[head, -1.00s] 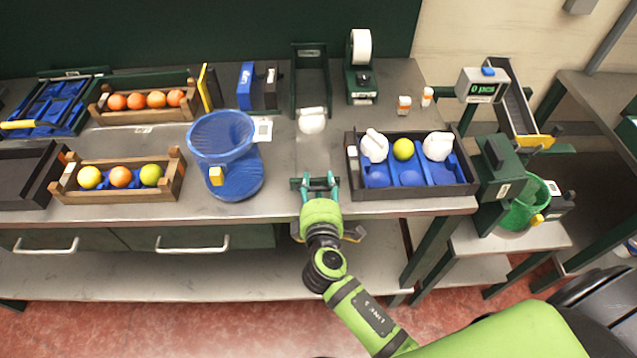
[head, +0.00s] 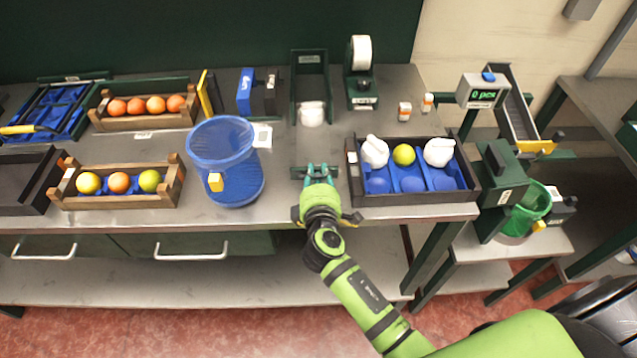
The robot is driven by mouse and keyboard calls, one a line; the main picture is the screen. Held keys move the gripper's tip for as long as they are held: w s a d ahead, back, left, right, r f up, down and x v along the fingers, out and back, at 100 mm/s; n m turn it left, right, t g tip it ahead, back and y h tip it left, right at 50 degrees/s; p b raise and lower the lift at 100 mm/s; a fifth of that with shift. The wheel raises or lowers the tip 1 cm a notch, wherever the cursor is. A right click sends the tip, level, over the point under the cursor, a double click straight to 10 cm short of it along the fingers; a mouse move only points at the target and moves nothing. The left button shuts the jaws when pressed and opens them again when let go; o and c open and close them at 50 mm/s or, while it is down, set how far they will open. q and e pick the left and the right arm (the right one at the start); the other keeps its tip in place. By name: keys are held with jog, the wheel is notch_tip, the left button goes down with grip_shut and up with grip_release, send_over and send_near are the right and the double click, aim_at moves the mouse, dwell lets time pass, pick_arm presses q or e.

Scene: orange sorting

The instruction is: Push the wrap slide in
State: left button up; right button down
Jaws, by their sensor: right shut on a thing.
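The wrap slide shows as a dark green frame (head: 311,75) at the back of the bench, with a pale flat strip running forward from it. A white wrapped bundle (head: 312,113) sits at the frame's front opening. A dark cross bar (head: 300,172) is at the near end of the slide. My right gripper (head: 318,172) is at this bar near the bench's front edge, its teal fingers shut on it. The gripper body hides part of the bar. My left gripper is not in view.
A blue mesh basket (head: 222,145) stands left of the slide. A dark tray (head: 420,196) with white bundles and a yellow-green fruit (head: 403,154) is close on the right. A tape dispenser (head: 361,85) stands at the back. The strip between basket and tray is clear.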

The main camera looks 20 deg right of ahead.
jog(key=shift+s, duration=0.2)
jog(key=c, duration=1.1)
grip_release()
jog(key=v, duration=1.2)
jog(key=shift+a, duration=0.1)
